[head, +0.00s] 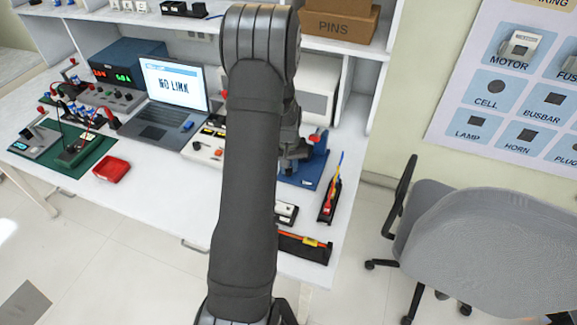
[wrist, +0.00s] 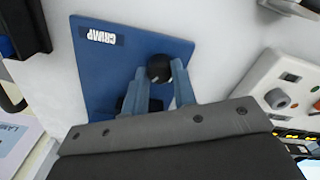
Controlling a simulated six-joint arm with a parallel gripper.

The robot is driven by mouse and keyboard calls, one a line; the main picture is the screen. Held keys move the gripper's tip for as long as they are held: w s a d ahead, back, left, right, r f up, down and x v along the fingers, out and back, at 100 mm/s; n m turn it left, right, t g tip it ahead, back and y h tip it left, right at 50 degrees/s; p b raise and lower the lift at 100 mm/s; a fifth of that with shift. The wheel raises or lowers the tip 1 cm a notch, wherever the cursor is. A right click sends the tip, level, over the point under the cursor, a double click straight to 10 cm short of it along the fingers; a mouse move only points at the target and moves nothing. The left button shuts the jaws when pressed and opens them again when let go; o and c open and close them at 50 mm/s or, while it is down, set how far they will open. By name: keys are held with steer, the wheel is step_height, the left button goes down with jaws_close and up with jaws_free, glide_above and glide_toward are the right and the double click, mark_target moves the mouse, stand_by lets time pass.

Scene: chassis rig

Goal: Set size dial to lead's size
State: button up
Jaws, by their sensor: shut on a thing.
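The crimp station is a blue plate (wrist: 110,65) with a white-on-black "CRIMP" label. A round black size dial (wrist: 157,66) stands on it in the wrist view. My gripper (wrist: 162,78) is shut on the dial, with one finger on each side of it. I cannot read the dial's setting or any size marks. In the head view the blue station (head: 305,170) is partly hidden behind my arm. An orange-red lead (head: 303,238) with a yellow tag lies in a black holder near the bench's front right. Its size is too small to read.
A slim tray (head: 330,200) with coloured items stands at the bench's right edge. A light panel with a grey knob (wrist: 277,98) is close on the right in the wrist view. A laptop (head: 165,95) reads "NO LINK".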

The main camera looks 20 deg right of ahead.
steer(key=shift+m, duration=1.1)
steer(key=o, duration=1)
step_height(320, 180, up, 17)
steer(key=shift+r, duration=0.2)
